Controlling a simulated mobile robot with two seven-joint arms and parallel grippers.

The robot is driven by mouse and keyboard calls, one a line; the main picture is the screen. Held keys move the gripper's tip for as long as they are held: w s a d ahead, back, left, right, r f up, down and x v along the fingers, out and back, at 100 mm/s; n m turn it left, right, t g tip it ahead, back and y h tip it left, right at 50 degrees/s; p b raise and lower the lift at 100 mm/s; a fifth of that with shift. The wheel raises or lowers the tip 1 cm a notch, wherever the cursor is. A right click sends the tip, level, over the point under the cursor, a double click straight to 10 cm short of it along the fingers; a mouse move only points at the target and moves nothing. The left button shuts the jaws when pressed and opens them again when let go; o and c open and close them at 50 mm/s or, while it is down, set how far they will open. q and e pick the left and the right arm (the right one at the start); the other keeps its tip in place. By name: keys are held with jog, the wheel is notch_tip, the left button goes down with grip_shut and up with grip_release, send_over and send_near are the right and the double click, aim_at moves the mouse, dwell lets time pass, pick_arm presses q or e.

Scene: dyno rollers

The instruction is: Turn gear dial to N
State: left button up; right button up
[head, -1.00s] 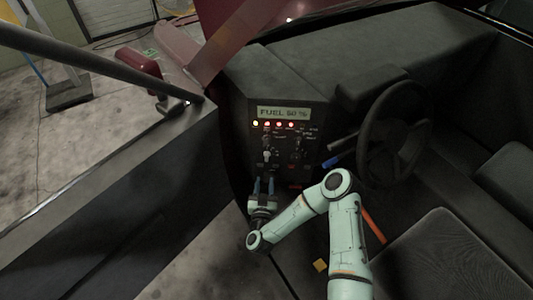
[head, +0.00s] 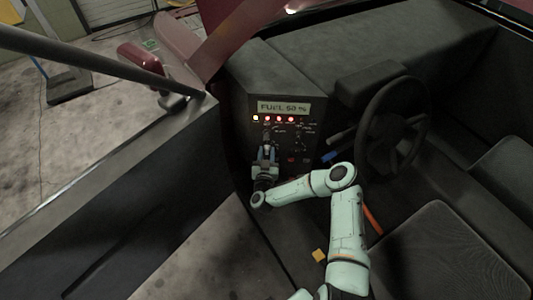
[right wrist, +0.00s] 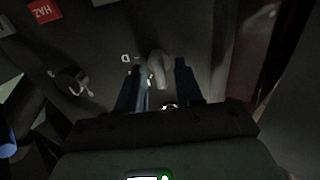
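The control panel (head: 283,135) is dark and carries a "FUEL 50 %" display and small dials. A grey knob (right wrist: 158,68), apparently the gear dial, shows in the right wrist view with a white "D"-like mark (right wrist: 125,58) to its left. My right gripper (head: 267,151) is at the panel's left dial column and hides part of it. In the wrist view its two dark blue fingers (right wrist: 159,80) stand on either side of the knob with gaps, so it is open. I cannot tell where the knob points. My left gripper is out of view.
Another knob (right wrist: 72,82) sits to the left in the wrist view, near a red label (right wrist: 44,10). A steering wheel (head: 392,130) and a seat (head: 430,250) are right of the panel. An open door (head: 120,185) stands to the left.

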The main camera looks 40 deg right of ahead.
grip_shut()
pick_arm(q)
jog(key=shift+f, duration=0.1)
pick_arm(e)
jog(key=shift+f+m+b, duration=0.1)
jog(key=shift+m+b, duration=0.5)
jog(key=shift+b, duration=0.1)
jog(key=m+b, duration=0.4)
jog(key=m, duration=0.1)
jog(key=shift+s+d, duration=0.1)
pick_arm(q)
jog(key=s+f+b, duration=0.3)
jog(key=f+b, duration=0.2)
jog(key=f, duration=0.6)
jog(key=shift+b, duration=0.35)
pick_arm(e)
jog(key=shift+d+m, duration=0.1)
jog(key=shift+m, duration=3.7)
pick_arm(q)
jog(key=shift+f, duration=0.15)
